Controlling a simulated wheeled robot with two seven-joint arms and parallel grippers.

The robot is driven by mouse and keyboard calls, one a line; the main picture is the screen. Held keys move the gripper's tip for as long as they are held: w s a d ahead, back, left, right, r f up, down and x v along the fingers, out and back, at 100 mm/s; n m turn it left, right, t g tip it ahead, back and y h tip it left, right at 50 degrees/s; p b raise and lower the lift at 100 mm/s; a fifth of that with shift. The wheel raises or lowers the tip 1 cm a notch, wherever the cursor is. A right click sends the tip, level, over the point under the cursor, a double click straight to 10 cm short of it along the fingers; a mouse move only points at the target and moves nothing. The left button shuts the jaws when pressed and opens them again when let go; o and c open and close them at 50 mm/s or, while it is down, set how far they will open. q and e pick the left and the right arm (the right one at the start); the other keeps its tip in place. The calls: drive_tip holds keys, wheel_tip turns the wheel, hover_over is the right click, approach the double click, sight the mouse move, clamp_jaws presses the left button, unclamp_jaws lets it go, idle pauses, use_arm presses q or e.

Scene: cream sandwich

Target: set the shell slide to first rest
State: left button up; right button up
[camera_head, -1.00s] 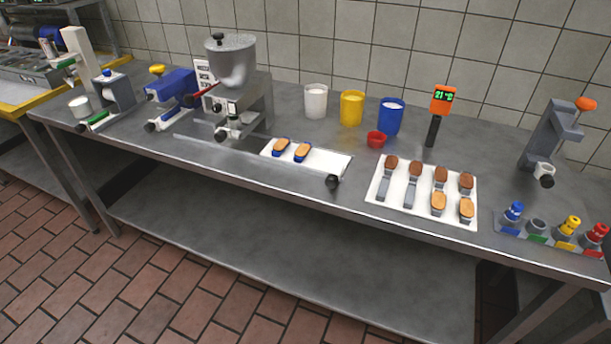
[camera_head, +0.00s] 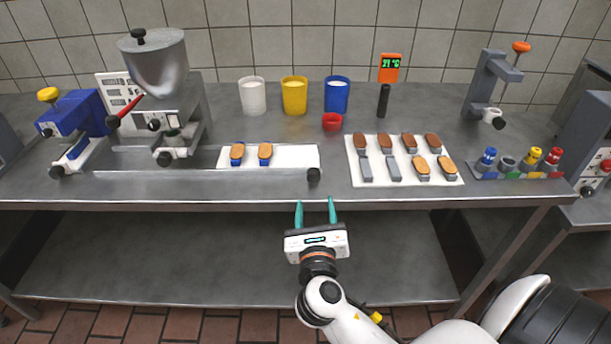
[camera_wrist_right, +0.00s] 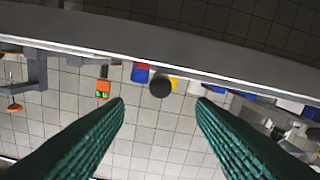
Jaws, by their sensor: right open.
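The shell slide (camera_head: 292,157) is a white plate on a long rail in the middle of the table. Two shells in blue holders (camera_head: 265,154) sit on its left part. A dark round knob (camera_head: 314,175) is at its front right corner. My right gripper (camera_head: 316,204) is open and empty, just in front of the table edge and below the knob in the head view. In the right wrist view the knob (camera_wrist_right: 160,86) shows between the two green fingers, beyond their tips and not touched. My left gripper is out of view.
The depositor with a steel hopper (camera_head: 155,65) stands over the rail's left part. A white tray (camera_head: 356,180) with several shells lies right of the slide.

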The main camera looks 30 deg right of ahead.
sight(313, 179)
drive_tip(key=x, duration=1)
drive_tip(key=shift+w, duration=0.2)
clamp_jaws()
